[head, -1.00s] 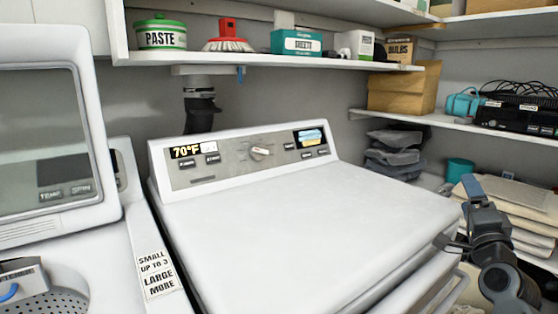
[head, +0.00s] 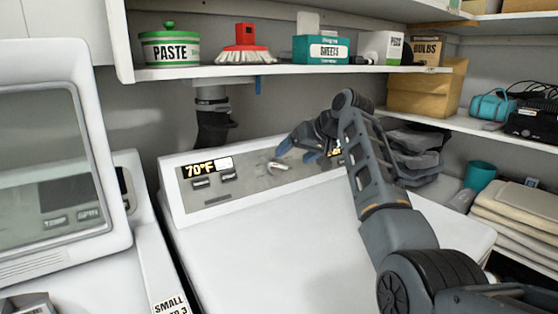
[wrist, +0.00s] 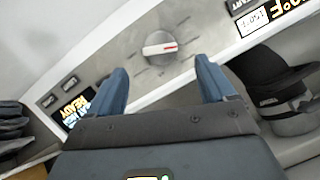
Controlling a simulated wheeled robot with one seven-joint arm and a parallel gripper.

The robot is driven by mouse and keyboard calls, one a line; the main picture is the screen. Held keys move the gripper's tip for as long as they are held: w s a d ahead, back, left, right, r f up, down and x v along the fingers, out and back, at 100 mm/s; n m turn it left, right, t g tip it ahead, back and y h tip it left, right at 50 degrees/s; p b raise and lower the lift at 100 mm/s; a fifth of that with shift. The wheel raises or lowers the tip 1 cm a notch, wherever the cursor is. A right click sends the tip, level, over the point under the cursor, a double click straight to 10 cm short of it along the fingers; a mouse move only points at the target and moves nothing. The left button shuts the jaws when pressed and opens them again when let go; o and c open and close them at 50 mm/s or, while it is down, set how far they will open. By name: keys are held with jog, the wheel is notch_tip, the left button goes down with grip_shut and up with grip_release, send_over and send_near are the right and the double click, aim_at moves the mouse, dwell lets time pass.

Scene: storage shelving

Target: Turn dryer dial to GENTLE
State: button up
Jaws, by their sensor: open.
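The dryer dial (head: 277,167) is a round light knob on the grey control panel (head: 240,188) at the back of the white dryer (head: 270,240). My gripper (head: 296,146) reaches over the dryer to the panel, just right of the dial in the head view. In the wrist view its two blue fingers (wrist: 162,72) are apart and empty, with the dial ahead between their tips; contact does not show.
A display reading 70°F (head: 199,169) and buttons sit left of the dial. A shelf (head: 280,71) with a paste tub (head: 170,48), a red brush (head: 243,45) and boxes runs above. A washer with raised lid (head: 55,150) stands left. The dryer top is clear.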

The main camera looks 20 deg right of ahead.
aim_at(280, 166)
jog(key=shift+x, duration=3.6)
jog(key=c, duration=1.1)
